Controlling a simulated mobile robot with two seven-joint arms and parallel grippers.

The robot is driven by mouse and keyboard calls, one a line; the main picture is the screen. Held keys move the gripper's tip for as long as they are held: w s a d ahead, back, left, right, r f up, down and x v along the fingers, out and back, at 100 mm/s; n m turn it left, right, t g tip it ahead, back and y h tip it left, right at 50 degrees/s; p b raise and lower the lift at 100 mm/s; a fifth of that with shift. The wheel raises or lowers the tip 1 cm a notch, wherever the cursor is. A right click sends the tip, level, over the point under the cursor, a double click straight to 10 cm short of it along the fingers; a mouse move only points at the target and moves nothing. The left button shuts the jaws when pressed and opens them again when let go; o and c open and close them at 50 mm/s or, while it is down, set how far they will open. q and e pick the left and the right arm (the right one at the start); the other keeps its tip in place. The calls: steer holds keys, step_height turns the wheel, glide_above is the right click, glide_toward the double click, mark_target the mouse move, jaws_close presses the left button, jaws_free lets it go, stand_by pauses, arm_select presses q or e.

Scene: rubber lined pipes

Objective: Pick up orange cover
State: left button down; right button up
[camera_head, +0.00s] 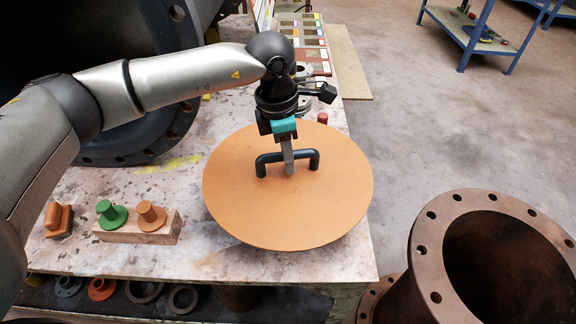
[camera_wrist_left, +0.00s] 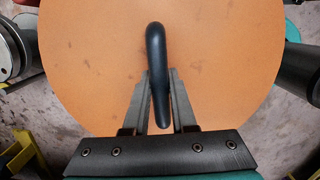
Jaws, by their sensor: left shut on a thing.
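The orange cover (camera_head: 240,200) is a large flat disc with a dark arched handle (camera_head: 314,160) on top, at the table's front right. My left gripper (camera_head: 289,165) comes down from above onto the middle of the handle and is shut on it. In the left wrist view, the handle (camera_wrist_left: 156,50) stands between the two grey fingers (camera_wrist_left: 160,95), with the cover (camera_wrist_left: 90,60) filling the background. Whether the cover touches the table beneath it is hard to tell. My right gripper is not in view.
A large dark pipe (camera_head: 90,60) stands behind. A rusty flanged pipe (camera_head: 440,270) stands at right.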

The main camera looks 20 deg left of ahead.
arm_select(q)
step_height(320, 180, up, 8)
steer(key=shift+f+p, duration=0.25)
steer(key=shift+p, duration=0.7)
steer(key=shift+r, duration=1.05)
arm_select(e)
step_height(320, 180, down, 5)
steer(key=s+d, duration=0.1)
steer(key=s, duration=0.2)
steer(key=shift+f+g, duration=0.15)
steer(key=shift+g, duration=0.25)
